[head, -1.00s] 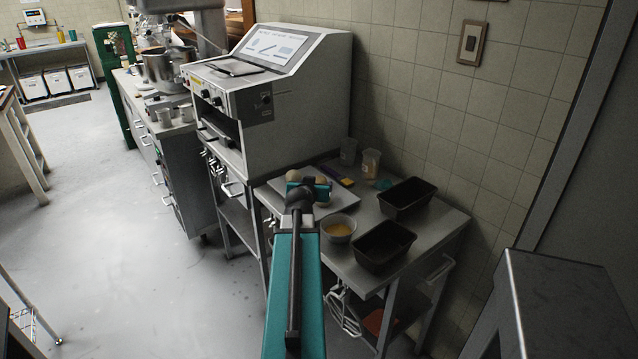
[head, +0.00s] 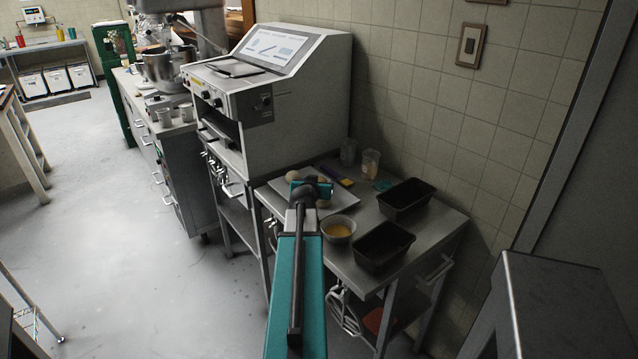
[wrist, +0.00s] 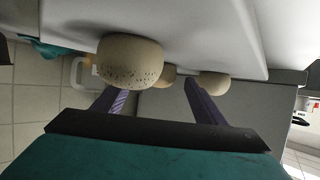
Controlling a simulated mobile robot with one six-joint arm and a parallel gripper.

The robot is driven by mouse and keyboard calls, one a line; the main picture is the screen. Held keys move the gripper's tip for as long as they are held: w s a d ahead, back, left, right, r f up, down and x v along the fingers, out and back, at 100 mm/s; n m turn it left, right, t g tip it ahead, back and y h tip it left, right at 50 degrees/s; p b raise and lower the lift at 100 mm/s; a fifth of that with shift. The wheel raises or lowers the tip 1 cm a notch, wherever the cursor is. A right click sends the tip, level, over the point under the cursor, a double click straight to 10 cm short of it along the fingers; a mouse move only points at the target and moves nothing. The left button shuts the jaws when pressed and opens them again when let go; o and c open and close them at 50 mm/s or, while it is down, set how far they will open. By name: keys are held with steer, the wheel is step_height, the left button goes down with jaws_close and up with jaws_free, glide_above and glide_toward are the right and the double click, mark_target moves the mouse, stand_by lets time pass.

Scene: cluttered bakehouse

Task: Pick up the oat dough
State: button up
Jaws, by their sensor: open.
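Several round dough balls sit on a pale tray (head: 345,200) on the steel table. In the wrist view the largest ball (wrist: 130,60) is pale with dark specks on one side; it looks like the oat dough. A plainer ball (wrist: 165,75) is partly hidden behind it, and another plain ball (wrist: 213,84) is to the right. My gripper (wrist: 155,88) is open and empty, its two purple fingers apart. The speckled ball overlaps the left fingertip in the picture; I cannot tell if they touch. In the head view my wrist hides part of the tray.
A bowl of yellow liquid (head: 338,229) stands close in front of the tray. Two dark loaf tins (head: 383,246) (head: 407,198) are to the right. Clear cups (head: 370,162) stand by the tiled wall. A large grey machine (head: 270,90) rises to the left.

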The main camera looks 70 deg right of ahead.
steer(key=shift+w+d+f, duration=0.1)
steer(key=shift+d+f, duration=0.15)
steer(key=shift+d, duration=0.3)
steer(key=c, duration=0.9)
